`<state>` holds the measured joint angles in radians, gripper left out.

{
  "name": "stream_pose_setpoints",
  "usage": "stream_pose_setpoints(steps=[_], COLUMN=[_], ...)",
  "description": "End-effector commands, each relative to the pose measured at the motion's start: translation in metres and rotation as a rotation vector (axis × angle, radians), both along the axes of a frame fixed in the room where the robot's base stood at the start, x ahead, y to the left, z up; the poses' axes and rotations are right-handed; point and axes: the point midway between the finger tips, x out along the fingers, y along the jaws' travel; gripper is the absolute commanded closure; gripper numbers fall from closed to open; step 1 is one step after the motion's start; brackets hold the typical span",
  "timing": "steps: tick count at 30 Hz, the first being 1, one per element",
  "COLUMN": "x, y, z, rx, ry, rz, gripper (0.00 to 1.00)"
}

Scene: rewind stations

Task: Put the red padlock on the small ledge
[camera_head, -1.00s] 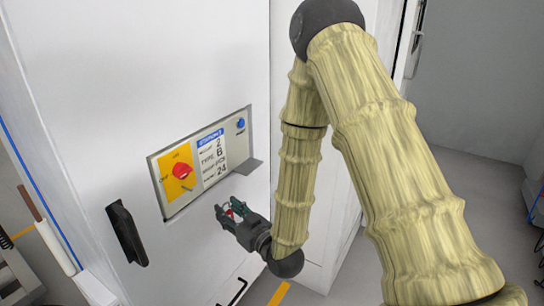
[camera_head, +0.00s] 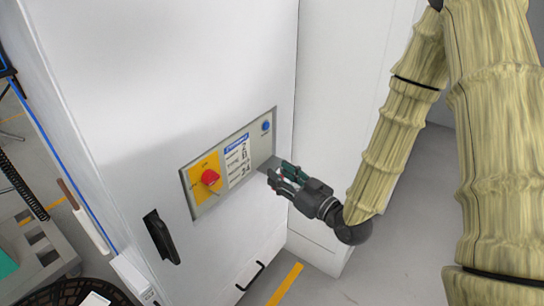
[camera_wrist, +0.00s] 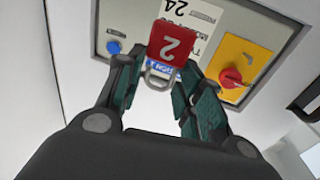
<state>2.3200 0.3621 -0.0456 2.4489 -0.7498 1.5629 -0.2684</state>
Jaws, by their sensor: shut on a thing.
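The red padlock (camera_wrist: 172,45), marked with a white 2, shows in the wrist view between my fingertips, its metal shackle (camera_wrist: 160,73) towards my palm. My gripper (camera_head: 279,178) is shut on it. In the head view the fingers mostly hide the padlock. The small grey ledge (camera_head: 267,163) juts out at the lower right corner of the control panel. My fingertips are right beside the ledge and overlap part of it in the head view. I cannot tell whether the padlock touches it. I cannot make out the ledge in the wrist view.
The panel (camera_head: 216,197) on the white cabinet (camera_head: 150,90) carries a red rotary switch (camera_head: 210,177) on yellow, a label and a blue button (camera_head: 266,126). A black door handle (camera_head: 161,237) sticks out below left. Open floor (camera_head: 335,285) lies right of the cabinet.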

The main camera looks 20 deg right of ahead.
Motion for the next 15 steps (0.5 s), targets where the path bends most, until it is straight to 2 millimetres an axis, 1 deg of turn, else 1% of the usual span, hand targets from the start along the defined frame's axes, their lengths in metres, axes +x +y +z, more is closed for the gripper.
stream_pose_setpoints(steps=[1,5,8,15], x=[-0.001,0.004,0.020,0.068], y=[-0.001,-0.002,-0.005,-0.013], z=[0.005,0.006,0.005,0.000], rx=[0.001,0.001,0.000,0.000], ry=[0.000,-0.003,-0.003,-0.005], rz=[0.002,0.006,0.007,0.007], gripper=[0.88,0.88,0.88,0.88])
